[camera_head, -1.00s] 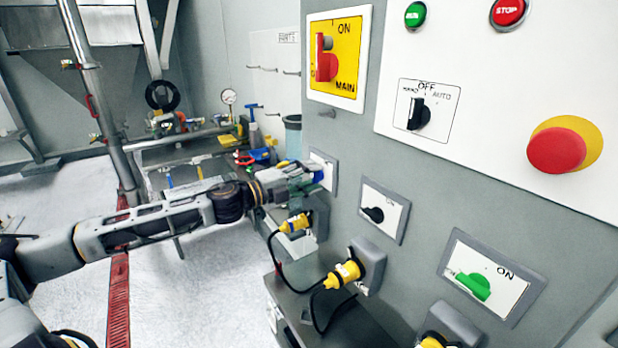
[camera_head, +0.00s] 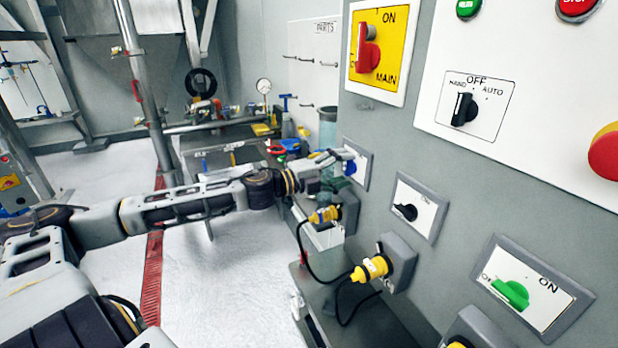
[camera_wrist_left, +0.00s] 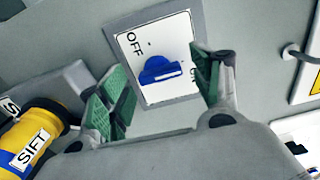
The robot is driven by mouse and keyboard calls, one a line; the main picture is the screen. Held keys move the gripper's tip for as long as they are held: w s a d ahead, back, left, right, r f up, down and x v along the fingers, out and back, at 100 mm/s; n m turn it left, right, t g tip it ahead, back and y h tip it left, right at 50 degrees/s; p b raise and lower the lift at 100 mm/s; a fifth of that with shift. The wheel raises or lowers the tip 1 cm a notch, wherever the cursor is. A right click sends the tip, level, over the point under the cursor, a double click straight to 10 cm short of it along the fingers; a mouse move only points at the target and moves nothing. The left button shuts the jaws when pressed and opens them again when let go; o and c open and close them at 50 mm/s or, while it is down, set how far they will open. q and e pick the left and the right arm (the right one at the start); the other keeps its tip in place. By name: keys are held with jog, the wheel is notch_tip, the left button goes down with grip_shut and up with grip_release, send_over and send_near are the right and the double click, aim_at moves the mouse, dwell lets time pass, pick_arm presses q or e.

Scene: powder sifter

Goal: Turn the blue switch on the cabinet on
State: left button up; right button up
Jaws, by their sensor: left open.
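The blue switch (camera_wrist_left: 160,71) sits on a white plate (camera_wrist_left: 147,40) with a grey frame. "OFF" shows at the plate's upper left, and the lettering at its right is partly covered by a finger. The switch's bar lies roughly across the picture, slightly tilted. My left gripper (camera_wrist_left: 161,84) is open, with one green-padded finger on each side of the switch and visible gaps to it. In the head view my left gripper (camera_head: 338,168) is in front of the switch plate, and a bit of the blue switch (camera_head: 350,167) shows. My right gripper is not in view.
The grey cabinet (camera_head: 390,140) also carries a yellow main switch (camera_head: 368,55), a black selector (camera_head: 463,109), a small black switch (camera_head: 405,211) and a green switch (camera_head: 511,293). Yellow plugs (camera_head: 371,269) with black cables stick out below my left gripper.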

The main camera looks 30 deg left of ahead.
pick_arm(q)
jog(key=shift+v, duration=2.4)
dwell(0.5)
jog(key=v, duration=0.7)
dwell(1.1)
jog(key=shift+f, duration=0.1)
dwell(0.5)
